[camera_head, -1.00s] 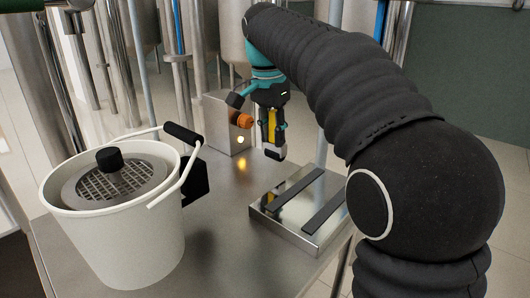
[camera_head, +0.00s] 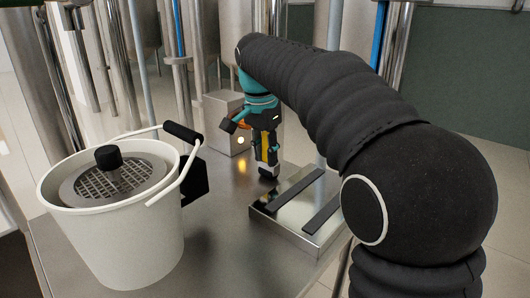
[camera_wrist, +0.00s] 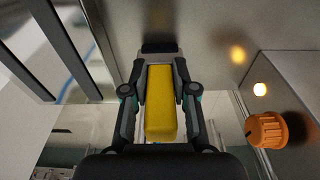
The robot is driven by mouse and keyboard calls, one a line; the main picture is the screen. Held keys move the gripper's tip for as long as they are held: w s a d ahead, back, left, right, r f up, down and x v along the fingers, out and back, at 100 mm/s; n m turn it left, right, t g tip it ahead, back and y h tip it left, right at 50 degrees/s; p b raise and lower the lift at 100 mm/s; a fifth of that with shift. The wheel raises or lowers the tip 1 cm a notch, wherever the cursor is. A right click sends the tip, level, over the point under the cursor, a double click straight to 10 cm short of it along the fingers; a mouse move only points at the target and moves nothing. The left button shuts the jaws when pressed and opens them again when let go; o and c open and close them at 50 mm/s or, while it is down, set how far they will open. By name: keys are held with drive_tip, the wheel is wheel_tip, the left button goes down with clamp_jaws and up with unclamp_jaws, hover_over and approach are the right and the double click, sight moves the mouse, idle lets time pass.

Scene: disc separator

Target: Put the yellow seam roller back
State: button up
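The yellow seam roller (camera_wrist: 160,105) is between the two fingers of my gripper (camera_wrist: 159,92) in the wrist view, and the fingers are closed on its yellow handle. Its dark end (camera_wrist: 159,47) points away from the palm. In the head view my gripper (camera_head: 265,140) points down with the roller (camera_head: 264,153), its dark end (camera_head: 268,171) lowest. They are just behind the far edge of the shiny metal tray (camera_head: 268,218). I cannot tell whether the dark end touches the table.
The tray carries two dark strips (camera_head: 320,215). A metal box (camera_head: 220,108) with an orange knob (camera_wrist: 266,130) and a small lit lamp (camera_wrist: 260,89) stands beside my gripper. A white bucket (camera_head: 120,240) holding a perforated disc (camera_head: 121,177) stands at the left. Bare metal table (camera_head: 222,215) lies between bucket and tray.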

drive_tip(key=o, duration=0.3)
drive_tip(key=shift+r, duration=0.1)
drive_tip(key=r, duration=0.4)
drive_tip(key=r+p, duration=0.1)
drive_tip(key=r, duration=0.3)
drive_tip(key=s+a+r, duration=0.1)
drive_tip(key=r, duration=0.3)
drive_tip(key=shift+p, duration=0.35)
